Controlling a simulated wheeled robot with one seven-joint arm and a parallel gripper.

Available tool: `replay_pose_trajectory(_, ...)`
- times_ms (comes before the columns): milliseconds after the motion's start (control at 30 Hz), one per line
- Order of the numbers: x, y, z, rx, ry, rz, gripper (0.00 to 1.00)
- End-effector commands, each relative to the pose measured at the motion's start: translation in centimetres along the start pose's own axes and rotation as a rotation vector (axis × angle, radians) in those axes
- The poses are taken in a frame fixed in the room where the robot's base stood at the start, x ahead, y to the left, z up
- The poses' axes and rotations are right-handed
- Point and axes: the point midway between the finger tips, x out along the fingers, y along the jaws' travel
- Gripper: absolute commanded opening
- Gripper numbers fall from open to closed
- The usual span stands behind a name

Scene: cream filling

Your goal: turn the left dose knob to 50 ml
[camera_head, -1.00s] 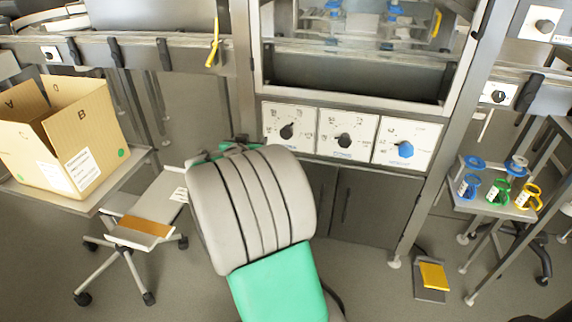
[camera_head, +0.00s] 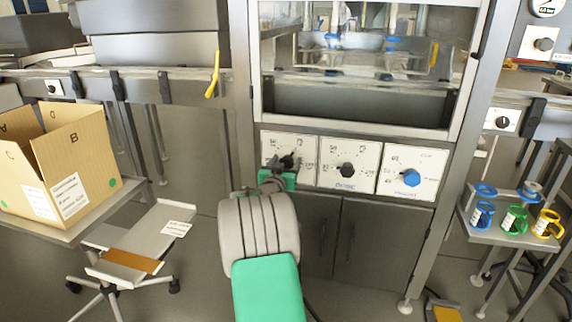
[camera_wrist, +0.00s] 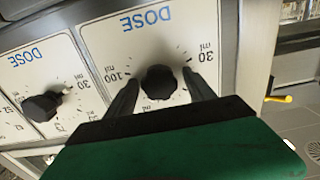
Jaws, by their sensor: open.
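The left dose knob (camera_head: 288,161) is a black knob on a white dial plate, the leftmost of three on the machine front. My gripper (camera_head: 280,174) is in front of its lower left part and hides some of the dial. In the wrist view, seen upside down, the same knob (camera_wrist: 158,82) lies between the two dark fingertips of my open gripper (camera_wrist: 162,90). A finger is on each side; I cannot tell whether they touch it. The marks 100 and 30 ml show beside it. The knob's pointer is not clear.
A second black dose knob (camera_head: 347,170) and a blue knob (camera_head: 411,177) are to the right. A cardboard box (camera_head: 70,160) stands on a table at the left. Blue, green and yellow jugs stand on a side table (camera_head: 488,228) at the right.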

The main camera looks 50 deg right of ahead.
Motion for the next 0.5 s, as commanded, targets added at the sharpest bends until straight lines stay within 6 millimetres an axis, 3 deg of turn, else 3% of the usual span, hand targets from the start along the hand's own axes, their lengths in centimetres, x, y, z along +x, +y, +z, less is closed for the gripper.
replay_pose_trajectory(67, -0.02, -0.01, -0.01, 0.0, 0.0, 0.0, 0.62)
replay_pose_trajectory(500, -0.05, -0.01, -0.01, 0.0, 0.0, 0.0, 0.26)
